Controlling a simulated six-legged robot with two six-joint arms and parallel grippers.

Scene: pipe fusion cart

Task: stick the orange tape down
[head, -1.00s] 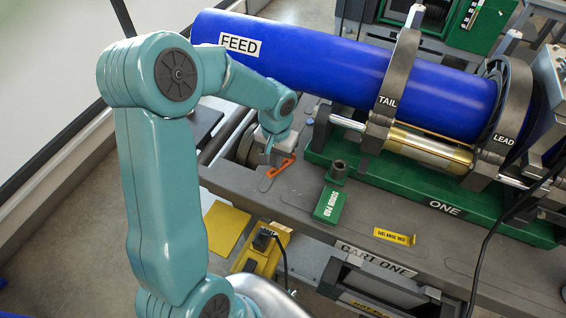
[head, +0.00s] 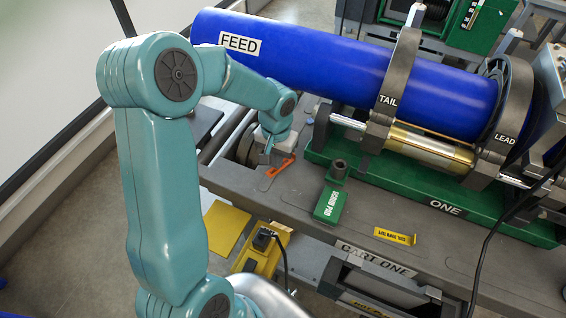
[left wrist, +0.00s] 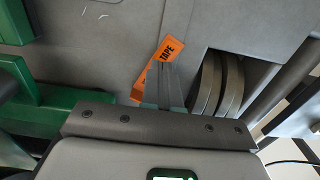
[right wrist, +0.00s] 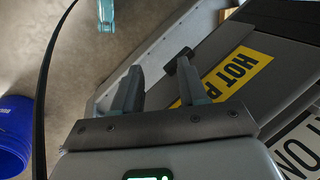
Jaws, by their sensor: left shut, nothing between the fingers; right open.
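The orange tape (head: 281,167) lies on the grey cart top near its left end, below the blue pipe. In the left wrist view the tape (left wrist: 170,48) shows the word TAPE, and part of it is hidden behind my fingers. My left gripper (head: 268,157) is shut and empty, its fingertips over or against the tape; I cannot tell whether they touch. The closed fingers also show in the left wrist view (left wrist: 168,75). My right gripper (right wrist: 155,75) is open and empty, seen only in the right wrist view, near a yellow HOT label (right wrist: 235,75).
The blue FEED pipe (head: 340,75) runs above the tape. A green block (head: 329,205) and a yellow strip (head: 395,236) sit to the right on the cart top (head: 290,200). Round grey discs (left wrist: 220,85) sit in an opening beside the tape. A yellow box (head: 262,250) stands below the edge.

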